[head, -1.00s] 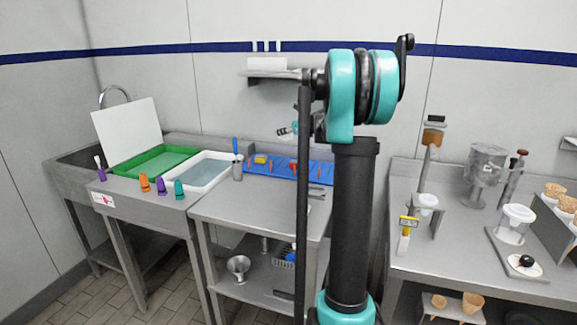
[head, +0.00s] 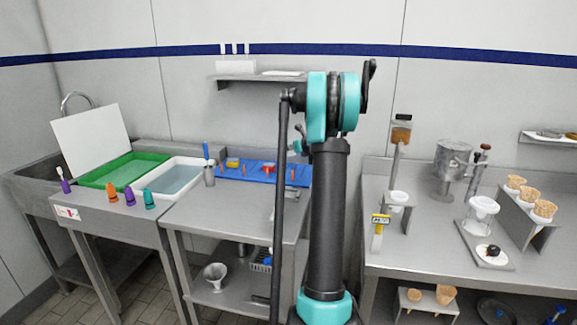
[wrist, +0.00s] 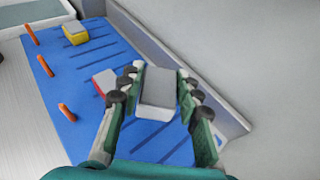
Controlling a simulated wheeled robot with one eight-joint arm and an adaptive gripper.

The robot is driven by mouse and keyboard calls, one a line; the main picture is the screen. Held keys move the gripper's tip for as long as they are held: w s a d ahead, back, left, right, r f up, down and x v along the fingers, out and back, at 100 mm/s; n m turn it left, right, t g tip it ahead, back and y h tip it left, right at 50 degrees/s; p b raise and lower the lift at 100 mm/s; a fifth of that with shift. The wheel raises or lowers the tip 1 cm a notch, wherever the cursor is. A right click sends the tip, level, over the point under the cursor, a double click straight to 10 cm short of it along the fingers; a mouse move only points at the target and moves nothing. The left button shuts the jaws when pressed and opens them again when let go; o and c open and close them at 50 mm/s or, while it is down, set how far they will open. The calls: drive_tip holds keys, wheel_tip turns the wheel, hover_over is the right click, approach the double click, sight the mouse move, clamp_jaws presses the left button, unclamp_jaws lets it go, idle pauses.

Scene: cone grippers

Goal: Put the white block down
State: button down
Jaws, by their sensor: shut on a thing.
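My gripper (wrist: 157,78) is shut on a white block (wrist: 157,100) with a grey top, which sits between its two fingers in the wrist view. The block is over the right part of a blue mat (wrist: 90,125) with dark slots. I cannot tell whether it touches the mat. The mat also shows in the head view (head: 280,178), on the steel table. There my arm hides the held block, and the gripper is mostly hidden.
A red-and-white block (wrist: 104,82) lies just left of the gripper. A yellow block (wrist: 75,33) and several orange pegs (wrist: 67,112) are farther left. A raised grey edge (wrist: 215,110) runs along the mat's right side. A white tub (head: 172,178) stands left of the mat.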

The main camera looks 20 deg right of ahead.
sight(289, 171)
drive_tip(key=shift+f, duration=4)
drive_tip(key=shift+f, duration=0.1)
drive_tip(key=c, duration=1.1)
unclamp_jaws()
drive_tip(key=shift+o, duration=0.2)
drive_tip(key=shift+s, duration=0.1)
drive_tip(key=v, duration=1.2)
